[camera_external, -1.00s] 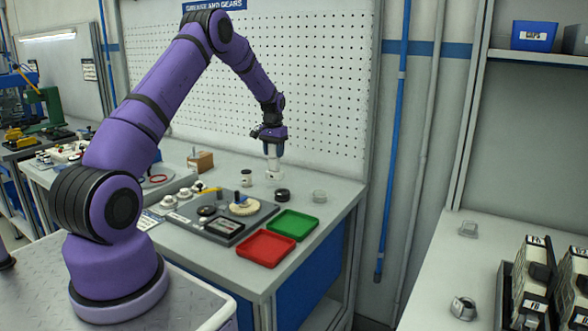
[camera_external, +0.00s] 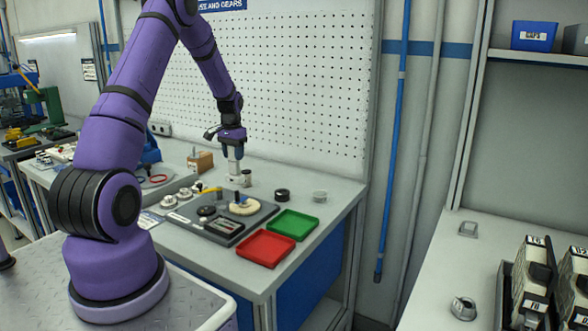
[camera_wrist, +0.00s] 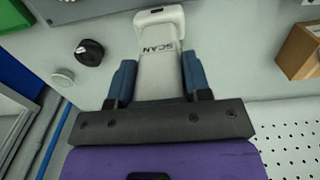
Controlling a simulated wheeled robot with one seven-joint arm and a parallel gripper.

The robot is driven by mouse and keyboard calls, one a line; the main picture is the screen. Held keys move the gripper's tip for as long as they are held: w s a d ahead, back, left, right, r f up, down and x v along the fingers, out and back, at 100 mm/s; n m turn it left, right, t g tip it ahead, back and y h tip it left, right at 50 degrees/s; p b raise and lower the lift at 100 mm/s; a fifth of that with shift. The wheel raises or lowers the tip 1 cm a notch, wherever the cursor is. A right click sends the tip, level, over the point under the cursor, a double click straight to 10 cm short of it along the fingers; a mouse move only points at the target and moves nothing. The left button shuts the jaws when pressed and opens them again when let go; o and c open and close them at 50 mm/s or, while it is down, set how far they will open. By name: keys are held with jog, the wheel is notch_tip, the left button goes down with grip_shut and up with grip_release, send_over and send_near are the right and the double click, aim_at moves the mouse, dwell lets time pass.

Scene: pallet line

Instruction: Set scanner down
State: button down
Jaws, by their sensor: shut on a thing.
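The scanner (camera_wrist: 158,65) is a pale grey handheld device marked SCAN, held between the blue fingers of my gripper (camera_wrist: 160,82) in the wrist view. In the external view my gripper (camera_external: 232,147) points down over the back of the workbench (camera_external: 325,188), near the pegboard. The scanner (camera_external: 234,167) hangs upright below it, with its wider white head at the bottom. The head is close to the bench top; I cannot tell whether it touches.
A black round part (camera_external: 282,195) and a grey one (camera_external: 319,196) lie rightward. Green (camera_external: 292,224) and red (camera_external: 266,248) trays sit in front. The pegboard (camera_external: 300,90) rises behind.

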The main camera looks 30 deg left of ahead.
jog(key=s+a, duration=0.1)
jog(key=a, duration=0.6)
jog(key=w+a+f, duration=0.2)
jog(key=w, duration=0.5)
jog(key=w+a+f, duration=0.2)
jog(key=w, duration=0.6)
jog(key=shift+w+a+f, duration=0.15)
jog(key=shift+a+f, duration=0.1)
jog(key=shift+f, duration=0.15)
jog(key=shift+f, duration=0.15)
jog(key=c, duration=0.6)
grip_release()
jog(key=shift+o, duration=0.2)
notch_tip(320, 180, up, 12)
